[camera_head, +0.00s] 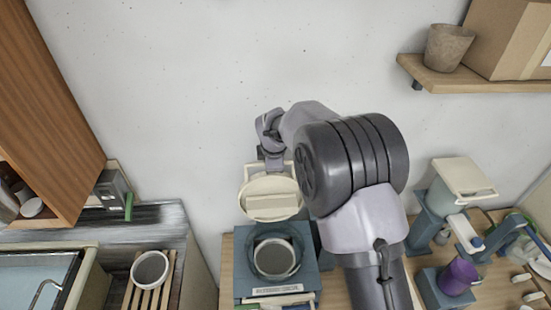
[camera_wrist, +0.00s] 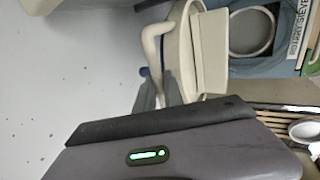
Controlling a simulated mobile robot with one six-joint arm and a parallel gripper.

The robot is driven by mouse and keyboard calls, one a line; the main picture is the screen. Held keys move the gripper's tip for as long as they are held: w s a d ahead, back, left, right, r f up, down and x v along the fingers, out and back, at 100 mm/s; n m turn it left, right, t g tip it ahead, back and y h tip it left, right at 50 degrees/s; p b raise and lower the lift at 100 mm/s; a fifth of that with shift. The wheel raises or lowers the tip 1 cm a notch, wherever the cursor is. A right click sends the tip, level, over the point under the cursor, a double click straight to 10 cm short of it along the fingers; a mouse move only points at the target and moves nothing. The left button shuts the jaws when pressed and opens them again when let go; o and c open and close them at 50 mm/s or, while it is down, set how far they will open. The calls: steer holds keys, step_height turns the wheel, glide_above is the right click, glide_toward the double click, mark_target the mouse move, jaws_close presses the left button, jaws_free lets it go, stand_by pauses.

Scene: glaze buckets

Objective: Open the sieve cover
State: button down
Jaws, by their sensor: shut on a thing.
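The cream sieve cover (camera_head: 257,186) stands raised and tilted up above the back of the blue rotary sieve (camera_head: 243,268), near the wall. The sieve's round opening (camera_head: 274,257) is uncovered. In the wrist view the cover (camera_wrist: 186,62) shows edge-on, with its curved handle (camera_wrist: 149,42); the sieve's labelled blue body (camera_wrist: 262,66) is beyond it. My gripper (camera_head: 271,165) is at the cover's upper edge. In the wrist view its grey fingers (camera_wrist: 157,92) are shut on the handle. The wrist housing hides part of the grip.
A wooden cabinet (camera_head: 45,100) and a sink (camera_head: 40,280) are at left, with a grey cup (camera_head: 150,270) on a slatted rack. A blue stand with a cream-lidded bucket (camera_head: 448,200) and a purple cup (camera_head: 458,276) are at right. A shelf (camera_head: 480,82) hangs upper right.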

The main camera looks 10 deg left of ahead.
steer(key=shift+w+a+f, duration=0.2)
steer(key=shift+w+a, duration=0.1)
steer(key=shift+w, duration=0.2)
steer(key=shift+s+r, duration=0.1)
steer(key=shift+s, duration=0.2)
steer(key=c, duration=1.8)
jaws_free()
steer(key=o, duration=0.3)
steer(key=shift+a, duration=0.1)
steer(key=shift+o, duration=0.2)
steer(key=b+v, duration=0.3)
steer(key=v, duration=1.4)
steer(key=shift+d+r, duration=0.2)
steer(key=shift+r, duration=0.25)
steer(key=shift+w, duration=0.1)
